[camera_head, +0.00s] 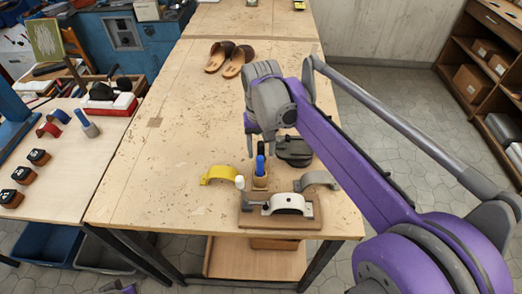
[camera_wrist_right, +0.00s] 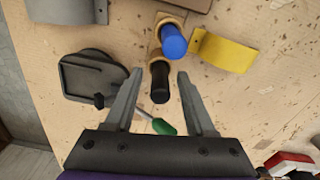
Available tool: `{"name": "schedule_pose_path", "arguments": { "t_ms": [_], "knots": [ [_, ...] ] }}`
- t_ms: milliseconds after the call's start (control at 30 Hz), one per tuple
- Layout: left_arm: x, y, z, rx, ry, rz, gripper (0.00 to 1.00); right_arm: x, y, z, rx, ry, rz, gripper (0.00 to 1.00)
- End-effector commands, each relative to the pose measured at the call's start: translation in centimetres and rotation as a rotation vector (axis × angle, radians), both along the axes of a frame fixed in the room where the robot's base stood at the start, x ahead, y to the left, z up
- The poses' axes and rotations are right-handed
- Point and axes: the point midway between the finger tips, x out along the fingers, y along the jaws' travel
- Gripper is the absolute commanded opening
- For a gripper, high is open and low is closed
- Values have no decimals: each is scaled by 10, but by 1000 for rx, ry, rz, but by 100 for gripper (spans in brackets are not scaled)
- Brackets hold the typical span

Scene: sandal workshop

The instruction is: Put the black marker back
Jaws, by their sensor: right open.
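A small wooden holder (camera_head: 260,181) stands on the workbench, with a blue marker (camera_head: 260,165) upright in it. The black marker (camera_head: 260,147) shows just behind the blue one, partly hidden by it. In the right wrist view the black marker (camera_wrist_right: 160,82) lies between the fingertips, beside the blue marker (camera_wrist_right: 173,42). Both markers appear to stand in tan openings of the holder. My right gripper (camera_head: 261,137) is open above the holder, its fingers (camera_wrist_right: 160,74) apart on either side of the black marker with gaps.
A yellow curved piece (camera_head: 219,174), a grey curved piece (camera_head: 320,179) and a white form on a wooden board (camera_head: 250,219) surround the holder. A dark grey dish (camera_head: 294,152) sits right. A green-handled tool (camera_wrist_right: 163,127) lies below the gripper. Sandals (camera_head: 232,59) lie farther back.

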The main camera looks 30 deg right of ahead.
Motion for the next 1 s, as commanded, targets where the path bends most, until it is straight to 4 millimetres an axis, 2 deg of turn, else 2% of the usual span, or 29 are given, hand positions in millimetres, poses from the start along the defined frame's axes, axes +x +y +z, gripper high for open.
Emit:
{"name": "schedule_pose_path", "arguments": {
  "t_ms": [300,500,700,1000],
  "knots": [
    [3,0,8,0,-6,0,0,0,0,69,0,0,0,55],
    [4,0,11,0,-8,0,0,0,0,100,0,0,0,55],
    [5,0,12,0,-9,0,0,0,0,109,0,1,0,55],
    [5,0,12,0,-9,0,0,0,0,109,0,0,0,55]
  ]
}}
